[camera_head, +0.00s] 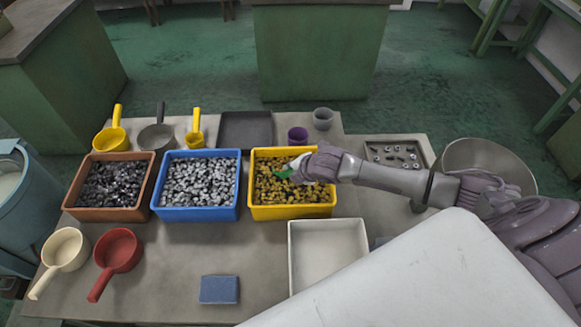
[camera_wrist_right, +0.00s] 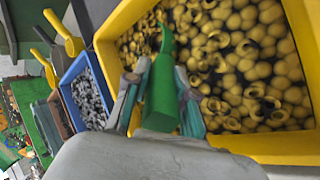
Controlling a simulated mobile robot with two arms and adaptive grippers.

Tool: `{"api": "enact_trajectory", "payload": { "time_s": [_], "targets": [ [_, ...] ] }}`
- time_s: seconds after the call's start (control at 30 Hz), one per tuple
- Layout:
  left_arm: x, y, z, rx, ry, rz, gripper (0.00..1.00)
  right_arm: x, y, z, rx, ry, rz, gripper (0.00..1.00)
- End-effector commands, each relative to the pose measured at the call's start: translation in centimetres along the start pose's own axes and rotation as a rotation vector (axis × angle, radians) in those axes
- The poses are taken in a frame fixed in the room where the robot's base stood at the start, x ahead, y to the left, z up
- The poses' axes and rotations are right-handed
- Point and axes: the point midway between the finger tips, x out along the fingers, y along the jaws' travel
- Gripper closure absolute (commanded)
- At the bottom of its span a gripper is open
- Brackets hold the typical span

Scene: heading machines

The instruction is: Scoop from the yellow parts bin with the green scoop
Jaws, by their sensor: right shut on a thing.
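The yellow parts bin (camera_head: 290,212) stands on the table, filled with brass-coloured parts. It fills much of the right wrist view (camera_wrist_right: 265,148). My right gripper (camera_head: 305,170) is over the right side of the bin. It is shut on the green scoop (camera_head: 284,172), and the green handle shows between the two fingers in the right wrist view (camera_wrist_right: 162,95). The scoop's front end is over or among the parts; I cannot tell how deep, or whether it holds any. My left gripper is not in view.
A blue bin (camera_head: 196,214) and a brown bin (camera_head: 105,214) of parts stand to the left. An empty white tray (camera_head: 328,222) is in front of the yellow bin. A metal bowl (camera_head: 490,158) and a parts tray (camera_head: 398,142) are right. Yellow, grey, cream and red scoops lie around.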

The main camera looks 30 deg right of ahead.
Motion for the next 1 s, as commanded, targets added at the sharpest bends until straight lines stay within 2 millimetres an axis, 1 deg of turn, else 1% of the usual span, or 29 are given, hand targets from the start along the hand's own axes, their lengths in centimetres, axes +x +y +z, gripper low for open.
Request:
{"api": "enact_trajectory", "payload": {
  "time_s": [0.03, 0.07, 0.1, 0.13, 0.3, 0.8, 1.0],
  "targets": [
    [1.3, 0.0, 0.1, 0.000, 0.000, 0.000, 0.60, 0.6, -1.0, -0.2, -0.003, -0.008, 0.042, 1.00],
    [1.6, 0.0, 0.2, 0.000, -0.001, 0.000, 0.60, 0.5, -1.2, -0.3, -0.005, -0.012, 0.071, 1.00],
    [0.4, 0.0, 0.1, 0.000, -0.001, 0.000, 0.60, -0.7, 0.0, -0.1, -0.006, -0.017, 0.089, 1.00],
    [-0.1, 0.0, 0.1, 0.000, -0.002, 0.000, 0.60, -1.1, 0.3, 0.0, -0.006, -0.018, 0.092, 1.00],
    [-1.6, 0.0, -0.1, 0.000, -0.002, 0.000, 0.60, -2.9, 1.2, 0.1, -0.007, -0.025, 0.122, 1.00],
    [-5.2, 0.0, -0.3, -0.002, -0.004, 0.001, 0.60, -8.0, 3.9, 0.3, -0.015, -0.046, 0.224, 1.00],
    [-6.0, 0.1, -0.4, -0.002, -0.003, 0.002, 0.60, -9.4, 4.6, 0.3, -0.016, -0.053, 0.253, 1.00]
  ]
}}
